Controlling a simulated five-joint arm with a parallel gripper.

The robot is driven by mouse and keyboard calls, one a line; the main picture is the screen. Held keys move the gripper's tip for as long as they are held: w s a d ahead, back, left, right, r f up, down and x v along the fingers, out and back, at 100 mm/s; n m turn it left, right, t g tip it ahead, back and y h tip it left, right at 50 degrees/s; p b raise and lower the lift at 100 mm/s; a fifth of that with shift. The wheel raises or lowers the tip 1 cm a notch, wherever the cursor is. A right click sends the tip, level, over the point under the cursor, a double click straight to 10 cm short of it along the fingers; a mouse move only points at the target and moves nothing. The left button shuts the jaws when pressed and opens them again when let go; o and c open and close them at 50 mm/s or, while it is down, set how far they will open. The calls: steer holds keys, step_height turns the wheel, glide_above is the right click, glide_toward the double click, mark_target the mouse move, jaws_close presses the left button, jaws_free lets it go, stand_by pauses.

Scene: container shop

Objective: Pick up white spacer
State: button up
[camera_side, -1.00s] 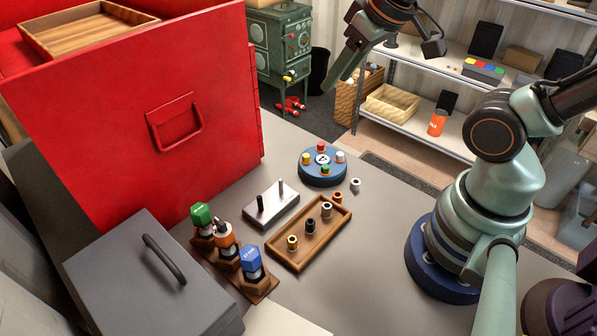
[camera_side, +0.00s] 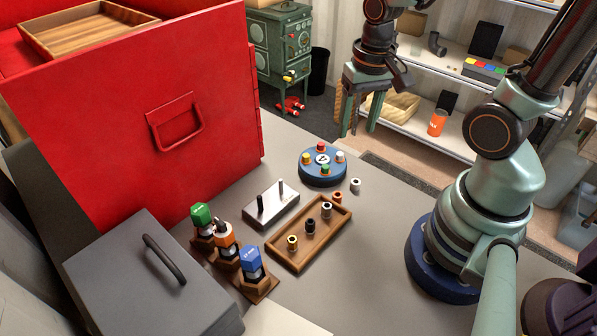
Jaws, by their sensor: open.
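A small white ring-shaped spacer (camera_side: 355,185) stands on the grey table, just right of the blue round holder and behind the wooden tray. My gripper (camera_side: 360,132) is open and empty, with its two green fingers pointing down. In the picture it is above the spacer and clearly apart from it.
The blue round holder (camera_side: 323,180) carries several coloured pegs. A wooden tray (camera_side: 272,246) holds several small spacers, and an orange spacer (camera_side: 337,197) is at its far corner. A metal block with two pins (camera_side: 270,208) and coloured bottles in a wooden rack (camera_side: 262,291) stand left.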

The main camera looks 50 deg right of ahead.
step_height(320, 180, down, 2)
steer(key=s+m, duration=0.1)
glide_above(354, 179)
steer(key=shift+g, duration=0.4)
steer(key=shift+f, duration=3.35)
steer(key=f, duration=0.3)
steer(key=shift+s+a+f, duration=0.1)
steer(key=shift+s+f, duration=0.1)
steer(key=shift+s, duration=0.1)
steer(key=shift+w+f, duration=0.1)
steer(key=shift+f, duration=0.75)
jaws_close()
